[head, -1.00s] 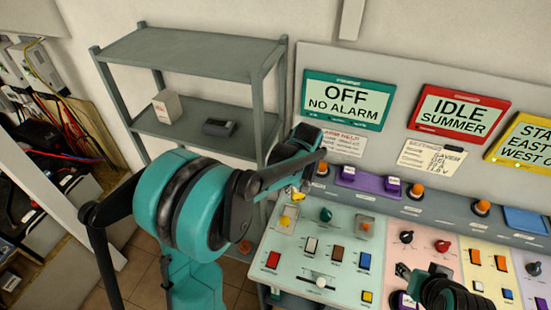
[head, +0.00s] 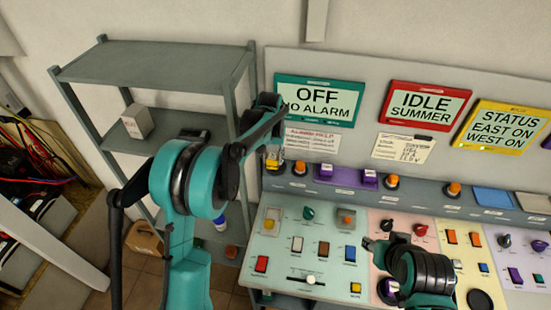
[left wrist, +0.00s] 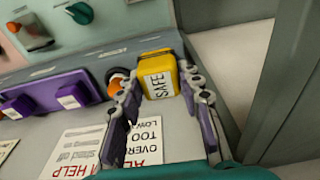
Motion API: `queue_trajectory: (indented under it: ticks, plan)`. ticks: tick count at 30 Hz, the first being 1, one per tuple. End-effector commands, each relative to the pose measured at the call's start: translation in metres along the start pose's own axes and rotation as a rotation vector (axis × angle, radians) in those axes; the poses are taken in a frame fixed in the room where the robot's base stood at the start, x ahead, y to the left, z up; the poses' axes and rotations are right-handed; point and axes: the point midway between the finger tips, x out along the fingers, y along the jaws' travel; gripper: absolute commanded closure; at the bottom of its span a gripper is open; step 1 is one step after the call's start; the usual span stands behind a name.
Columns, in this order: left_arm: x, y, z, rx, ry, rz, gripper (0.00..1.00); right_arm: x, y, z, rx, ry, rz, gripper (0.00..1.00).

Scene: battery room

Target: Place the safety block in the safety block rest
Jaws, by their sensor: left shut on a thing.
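The safety block is a yellow block labelled SAFE (left wrist: 158,75), and my left gripper (left wrist: 165,100) is shut on it, a finger on each side. In the head view the block (head: 273,160) and my left gripper (head: 271,148) are at the left end of the console's grey ledge, left of an orange button (head: 299,167). I cannot tell whether the block touches the ledge. No safety block rest can be made out for certain; the area under the block is hidden. My right gripper (head: 374,245) is over the console's pink panel, its fingers too small to judge.
A purple holder (head: 346,179) with two labelled purple pieces stands right of the orange button. A blue pad (head: 494,197) lies further right. A grey shelf (head: 150,62) stands left of the console. A paper note (head: 312,140) hangs behind the ledge.

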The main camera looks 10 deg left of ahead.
Motion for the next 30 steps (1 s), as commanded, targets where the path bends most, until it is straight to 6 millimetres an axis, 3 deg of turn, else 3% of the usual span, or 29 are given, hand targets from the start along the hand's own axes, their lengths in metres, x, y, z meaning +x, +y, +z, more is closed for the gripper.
queue_trajectory:
  ticks: [3, 8, 12, 19, 24, 30]
  plan:
    - [0.004, 0.0, -0.029, -0.001, 0.0, 0.0, 0.94, -0.002, 0.0, -0.001, 0.0, 0.0, 0.0, 0.6]
    - [0.007, 0.0, -0.059, -0.001, 0.0, 0.0, 0.94, -0.003, 0.0, -0.002, 0.0, 0.0, 0.0, 0.6]
    - [0.03, 0.0, -0.052, -0.001, 0.0, 0.0, 0.94, -0.001, 0.0, -0.001, 0.0, 0.0, 0.0, 0.6]
    - [0.047, 0.0, -0.05, -0.001, 0.0, 0.0, 0.94, -0.001, 0.0, -0.001, 0.0, 0.0, 0.0, 0.6]
    - [0.072, 0.0, -0.047, -0.001, 0.0, 0.0, 0.94, 0.0, 0.0, 0.0, 0.0, 0.0, 0.0, 0.6]
    - [0.077, 0.0, -0.05, -0.001, 0.0, 0.0, 0.94, -0.001, 0.0, -0.001, 0.0, 0.0, 0.0, 0.6]
